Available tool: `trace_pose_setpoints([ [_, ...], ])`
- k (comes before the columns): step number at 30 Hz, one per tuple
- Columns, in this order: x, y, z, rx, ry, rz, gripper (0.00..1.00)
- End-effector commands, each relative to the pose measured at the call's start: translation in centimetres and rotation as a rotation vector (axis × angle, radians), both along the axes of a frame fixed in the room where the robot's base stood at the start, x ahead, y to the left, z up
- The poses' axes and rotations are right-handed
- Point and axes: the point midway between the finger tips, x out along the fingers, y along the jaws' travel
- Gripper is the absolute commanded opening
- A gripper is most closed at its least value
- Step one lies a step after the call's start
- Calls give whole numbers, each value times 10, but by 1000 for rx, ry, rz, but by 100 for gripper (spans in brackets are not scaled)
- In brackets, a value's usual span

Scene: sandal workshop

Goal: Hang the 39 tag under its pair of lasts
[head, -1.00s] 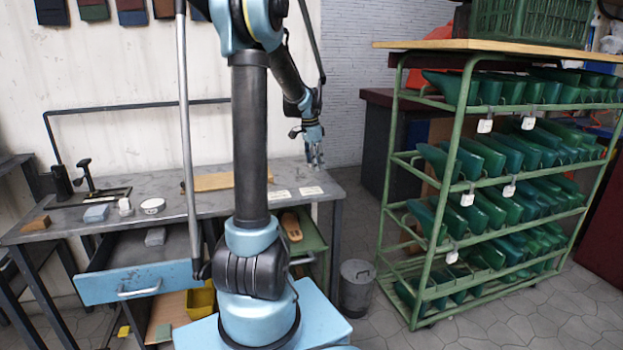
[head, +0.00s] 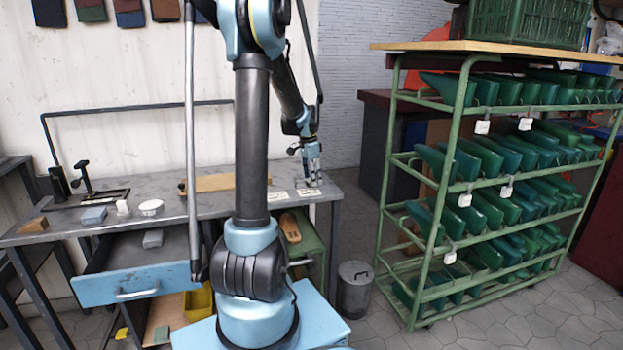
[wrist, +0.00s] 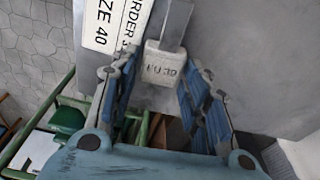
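A small white tag (wrist: 163,66) with dark marks, upside down and probably reading EU 39, shows between the fingers of my gripper (wrist: 163,88) in the wrist view. The fingers stand on both sides of it with narrow gaps, and I see no clear grip. A grey metal piece (wrist: 176,20) adjoins the tag. In the head view my gripper (head: 312,183) is low over the right end of the steel workbench (head: 225,205); the tag cannot be made out there. Green lasts (head: 490,160) fill the tiers of a green rack (head: 443,150) to the right.
White tags (head: 482,127) hang on the rack's front rails. A white card (wrist: 118,22) reading SIZE 40 lies by the tag. A bin (head: 355,288) stands between bench and rack. A blue drawer (head: 135,284) is pulled out. Floor before the rack is clear.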

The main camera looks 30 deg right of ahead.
Motion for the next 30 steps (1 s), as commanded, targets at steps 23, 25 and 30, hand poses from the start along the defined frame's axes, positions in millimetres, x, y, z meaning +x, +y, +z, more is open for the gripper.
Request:
trace_pose_setpoints([
  [23, 0, 6, 52, 0, 0, -2, 54],
  [25, 0, 8, 65, 0, 0, -2, 54],
  [30, 1, 12, 93, 0, 0, -2, 54],
])
